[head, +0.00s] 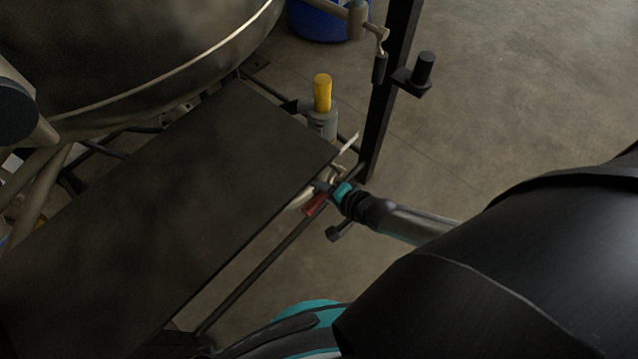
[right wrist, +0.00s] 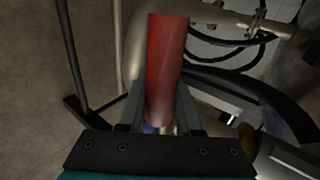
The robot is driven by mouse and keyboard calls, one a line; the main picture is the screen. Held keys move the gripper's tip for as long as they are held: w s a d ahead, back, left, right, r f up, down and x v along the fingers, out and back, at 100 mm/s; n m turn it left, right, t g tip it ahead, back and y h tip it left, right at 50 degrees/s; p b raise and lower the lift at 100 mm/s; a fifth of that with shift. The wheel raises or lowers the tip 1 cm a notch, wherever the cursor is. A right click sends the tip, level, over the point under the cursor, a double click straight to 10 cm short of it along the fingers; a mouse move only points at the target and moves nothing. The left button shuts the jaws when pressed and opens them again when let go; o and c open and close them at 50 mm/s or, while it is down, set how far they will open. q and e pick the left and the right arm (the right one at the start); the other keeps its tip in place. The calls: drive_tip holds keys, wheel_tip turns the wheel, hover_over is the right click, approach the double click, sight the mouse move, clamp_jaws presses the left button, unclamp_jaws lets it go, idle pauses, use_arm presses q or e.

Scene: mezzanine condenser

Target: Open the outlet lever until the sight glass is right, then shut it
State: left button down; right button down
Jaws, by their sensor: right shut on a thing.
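The red outlet lever (head: 316,204) is at the right edge of the dark platform, low beside a pale pipe. In the right wrist view the red lever (right wrist: 167,62) stands between the fingers of my right gripper. My right gripper (head: 326,191) is shut on the lever, and its fingers (right wrist: 163,115) touch it on both sides. The lever's pivot end is hidden by the fingers. The sight glass cannot be made out in these views. My left gripper is not in view.
A dark flat platform (head: 170,200) fills the left centre, under a large metal vessel (head: 130,50). A yellow-topped grey cylinder (head: 323,94) stands behind its right corner. A dark upright post (head: 388,95) rises near my right gripper. A blue drum (head: 325,25) stands behind. Open floor lies right.

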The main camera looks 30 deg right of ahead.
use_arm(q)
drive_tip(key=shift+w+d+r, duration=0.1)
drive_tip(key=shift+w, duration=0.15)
use_arm(e)
drive_tip(key=shift+w+a+r, duration=0.1)
drive_tip(key=shift+a+r, duration=0.05)
drive_tip(key=shift+r, duration=0.1)
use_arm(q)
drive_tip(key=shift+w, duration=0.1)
use_arm(e)
drive_tip(key=c, duration=0.6)
unclamp_jaws()
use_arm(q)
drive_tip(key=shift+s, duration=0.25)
